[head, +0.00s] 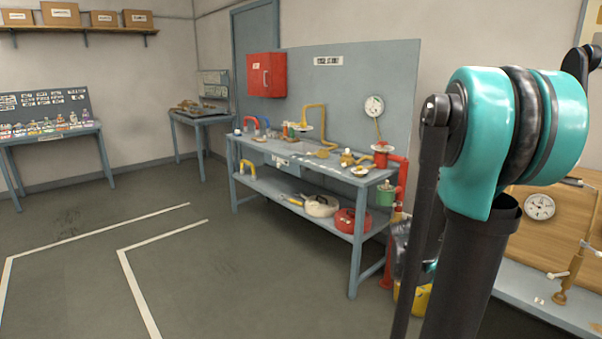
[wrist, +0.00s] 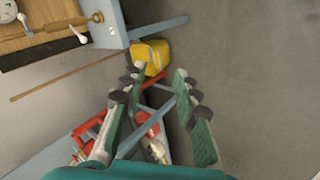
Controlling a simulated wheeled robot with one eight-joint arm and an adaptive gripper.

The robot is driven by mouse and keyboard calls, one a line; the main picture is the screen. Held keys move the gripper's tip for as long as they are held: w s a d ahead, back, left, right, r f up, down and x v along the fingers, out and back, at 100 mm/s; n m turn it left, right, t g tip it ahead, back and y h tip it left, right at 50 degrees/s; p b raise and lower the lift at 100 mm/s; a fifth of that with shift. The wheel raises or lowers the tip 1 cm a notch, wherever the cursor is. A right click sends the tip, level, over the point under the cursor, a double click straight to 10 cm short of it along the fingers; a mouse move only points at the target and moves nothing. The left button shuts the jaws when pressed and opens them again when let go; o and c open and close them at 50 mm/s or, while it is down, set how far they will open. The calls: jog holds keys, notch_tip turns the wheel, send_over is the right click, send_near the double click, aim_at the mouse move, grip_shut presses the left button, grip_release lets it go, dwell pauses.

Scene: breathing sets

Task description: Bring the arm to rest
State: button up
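My arm stands at the right side of the head view, with a teal joint and dark links close to the camera. The end of the arm is out of that view. In the wrist view my gripper (wrist: 160,88) shows its two green-padded fingers spread apart. Nothing sits between the fingers.
A blue-grey workbench (head: 262,153) with pipes, valves and a gauge stands mid-room. A red cabinet (head: 267,75) hangs behind it. A side table (head: 201,117) and a bottle table (head: 51,135) stand further left. A wooden board (head: 556,233) is at right. The floor at front left is clear.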

jog(key=s+a+f+m+y, duration=0.2)
jog(key=s+a+y, duration=0.1)
jog(key=s+a, duration=0.4)
jog(key=s+a+f+m+y, duration=0.1)
jog(key=s+a+m+y, duration=0.1)
jog(key=s+a, duration=0.5)
jog(key=a+y, duration=0.1)
jog(key=a, duration=0.4)
jog(key=shift+s+f+g, duration=0.3)
jog(key=shift+f+g, duration=0.05)
jog(key=shift+g, duration=0.05)
